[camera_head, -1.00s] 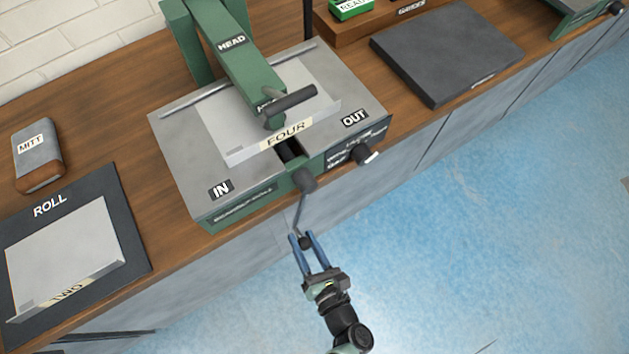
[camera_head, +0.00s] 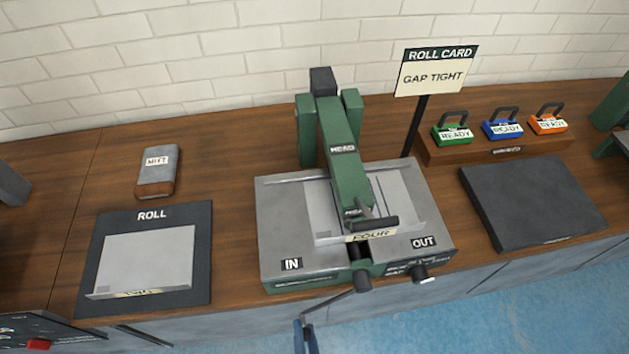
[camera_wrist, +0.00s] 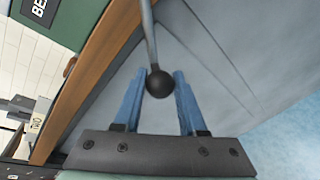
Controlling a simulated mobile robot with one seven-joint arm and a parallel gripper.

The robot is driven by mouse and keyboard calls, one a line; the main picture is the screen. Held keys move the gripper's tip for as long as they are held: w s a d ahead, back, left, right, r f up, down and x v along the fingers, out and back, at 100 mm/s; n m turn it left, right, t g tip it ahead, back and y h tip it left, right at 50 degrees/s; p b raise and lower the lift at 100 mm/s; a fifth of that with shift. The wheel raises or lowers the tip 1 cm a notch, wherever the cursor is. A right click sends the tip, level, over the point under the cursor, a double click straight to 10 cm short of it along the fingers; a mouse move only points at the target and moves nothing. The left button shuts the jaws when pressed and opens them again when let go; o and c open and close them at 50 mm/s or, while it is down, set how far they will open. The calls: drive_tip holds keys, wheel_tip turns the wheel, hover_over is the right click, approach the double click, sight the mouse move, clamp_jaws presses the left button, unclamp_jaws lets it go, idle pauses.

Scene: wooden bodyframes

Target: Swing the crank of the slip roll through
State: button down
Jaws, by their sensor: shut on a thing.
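The slip roll (camera_head: 278,200) stands on the bench with a green arm marked HEAD (camera_head: 343,150) over its grey top. A grey sheet marked FOUR (camera_head: 322,222) lies on the top under the head, between the IN and OUT labels. The crank (camera_head: 335,298) comes out of the front and slants down to the left. My gripper (camera_head: 306,330) is at the crank's lower end, at the bottom edge of the head view. In the wrist view its blue fingers (camera_wrist: 160,92) are shut on the dark ball knob (camera_wrist: 160,80) of the crank.
A ROLL mat (camera_head: 200,262) with a second sheet (camera_head: 148,258) and a mitt (camera_head: 158,170) lie to the left. A dark plate (camera_head: 535,200) lies to the right. A roll card reads GAP TIGHT (camera_head: 432,77).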

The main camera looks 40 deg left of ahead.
drive_tip(key=shift+s+a+r+m+g+y+p, duration=0.2)
drive_tip(key=shift+s+a+r+m+p, duration=0.2)
drive_tip(key=shift+r+p, duration=0.25)
drive_tip(key=shift+s+a+r+m+g+y+p, duration=0.1)
drive_tip(key=shift+s+a+r+m+g+p, duration=0.15)
drive_tip(key=shift+s+r+p, duration=0.3)
drive_tip(key=shift+c, duration=2.4)
unclamp_jaws()
drive_tip(key=v, duration=1.3)
drive_tip(key=shift+p, duration=0.3)
